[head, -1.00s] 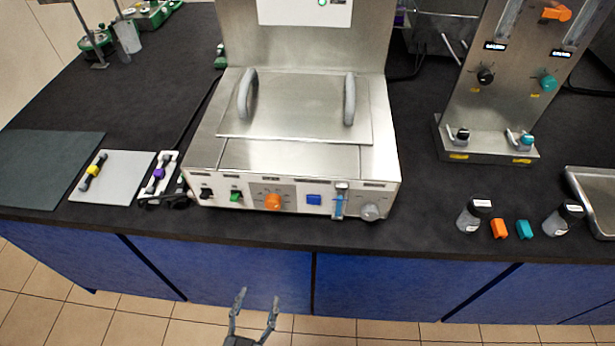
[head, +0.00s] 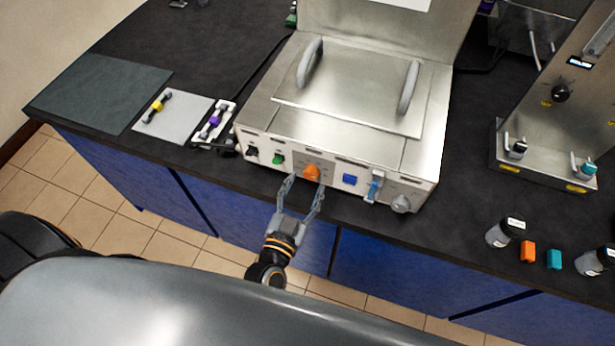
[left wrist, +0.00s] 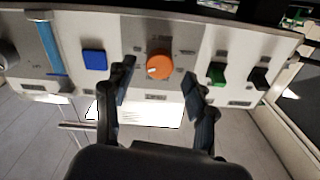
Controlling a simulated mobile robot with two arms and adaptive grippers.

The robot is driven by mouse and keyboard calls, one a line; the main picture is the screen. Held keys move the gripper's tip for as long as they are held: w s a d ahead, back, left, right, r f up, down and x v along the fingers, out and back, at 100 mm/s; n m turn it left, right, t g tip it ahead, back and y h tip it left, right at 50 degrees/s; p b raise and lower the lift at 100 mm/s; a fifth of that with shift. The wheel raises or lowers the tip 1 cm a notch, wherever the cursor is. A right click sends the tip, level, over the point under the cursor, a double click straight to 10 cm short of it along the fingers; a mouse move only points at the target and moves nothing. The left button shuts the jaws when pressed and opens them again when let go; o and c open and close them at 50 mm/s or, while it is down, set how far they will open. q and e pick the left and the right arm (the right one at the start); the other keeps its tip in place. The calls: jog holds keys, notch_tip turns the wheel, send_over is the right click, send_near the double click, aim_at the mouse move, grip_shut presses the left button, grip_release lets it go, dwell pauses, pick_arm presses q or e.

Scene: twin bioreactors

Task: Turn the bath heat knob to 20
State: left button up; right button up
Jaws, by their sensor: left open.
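The bath heat knob is the orange round knob (head: 311,172) on the front panel of the steel bath (head: 345,95). In the left wrist view the orange knob (left wrist: 159,65) shows a pale pointer mark on its left side; its scale numbers are too small to read. My left gripper (head: 302,186) is open, just in front of the panel, with its fingertips near either side of the knob. In the left wrist view the open fingers (left wrist: 158,75) lie left and right of the knob, apart from it. My right gripper is not in view.
On the panel, a blue button (head: 350,180) and a green switch (head: 278,158) flank the knob. A black switch (head: 252,151), a blue-tubed meter (head: 375,186) and a grey knob (head: 401,204) are further out. Blue cabinets (head: 400,265) stand below the counter edge.

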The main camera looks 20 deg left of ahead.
pick_arm(q)
jog(key=shift+w, duration=1)
jog(key=c, duration=1)
jog(key=shift+c, duration=0.7)
